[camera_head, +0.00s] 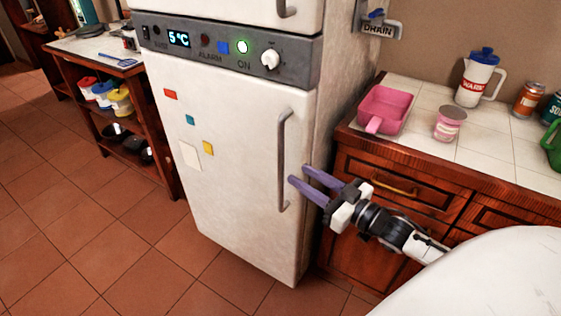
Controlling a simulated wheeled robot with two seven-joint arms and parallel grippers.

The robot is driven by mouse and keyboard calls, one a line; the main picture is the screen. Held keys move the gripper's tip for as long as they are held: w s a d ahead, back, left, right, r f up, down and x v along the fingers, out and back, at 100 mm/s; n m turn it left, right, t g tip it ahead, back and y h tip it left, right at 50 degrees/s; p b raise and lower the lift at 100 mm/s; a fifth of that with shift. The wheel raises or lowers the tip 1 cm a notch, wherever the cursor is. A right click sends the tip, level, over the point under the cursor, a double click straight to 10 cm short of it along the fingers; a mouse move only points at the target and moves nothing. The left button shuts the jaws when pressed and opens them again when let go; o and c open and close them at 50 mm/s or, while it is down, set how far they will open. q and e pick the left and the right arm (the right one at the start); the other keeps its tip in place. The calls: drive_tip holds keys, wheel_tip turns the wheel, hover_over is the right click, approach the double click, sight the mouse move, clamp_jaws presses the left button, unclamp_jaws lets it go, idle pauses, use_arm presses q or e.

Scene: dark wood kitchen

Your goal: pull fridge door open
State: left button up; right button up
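The white fridge stands in the middle of the head view, with its lower door (228,165) shut. A long grey vertical handle (283,160) is on the right side of that door. My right gripper (299,174) is open, with its two purple fingers apart and pointing left toward the lower part of the handle. One fingertip appears close to the handle; I cannot tell whether it touches. Nothing shows between the fingers. The upper door's handle (287,8) is partly cut off at the top. My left gripper is not in view.
A grey control panel (225,47) crosses the fridge above the lower door. To the right, a dark wood cabinet (400,190) carries a pink pan (384,108), a pink jar (449,124) and a white pitcher (477,78). A wooden shelf (158,165) stands left. The tiled floor (100,240) in front is clear.

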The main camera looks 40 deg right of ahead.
sight(283, 165)
drive_tip(key=w, duration=0.2)
drive_tip(key=w+a, duration=0.1)
drive_tip(key=w, duration=0.5)
drive_tip(key=shift+w+a, duration=0.1)
drive_tip(key=shift+a, duration=0.25)
clamp_jaws()
